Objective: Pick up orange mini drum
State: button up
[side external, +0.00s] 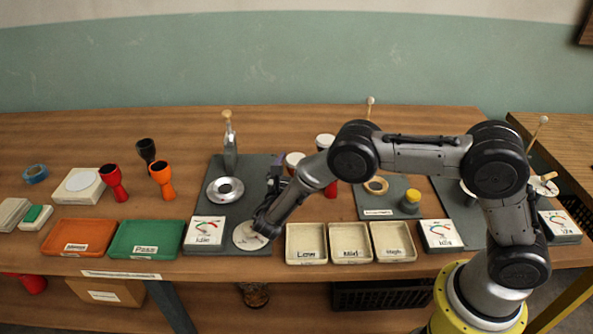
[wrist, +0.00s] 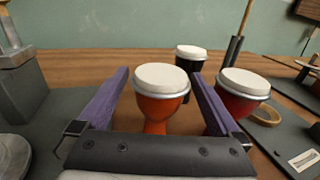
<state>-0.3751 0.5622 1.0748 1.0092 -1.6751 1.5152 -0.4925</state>
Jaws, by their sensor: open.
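In the wrist view, an orange mini drum (wrist: 155,112) with a white head stands upright, framed between my gripper's two purple fingers. My gripper (wrist: 160,78) is open, with a gap showing on the drum's left; contact on the right is unclear. In the side external view the gripper reaches toward the back of the table, and my arm hides most of this drum; a white head (side external: 294,157) shows just beside it. Another orange drum (side external: 161,180), with a dark open top, stands far left.
A red drum (wrist: 237,97) stands close to the right finger, and a black drum (wrist: 191,58) stands behind. A metal fixture (side external: 230,150) on a dark mat is left of the gripper. Low, Mid and High trays (side external: 307,228) lie in front.

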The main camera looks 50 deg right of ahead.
jog(key=shift+x, duration=1.2)
jog(key=c, duration=1.3)
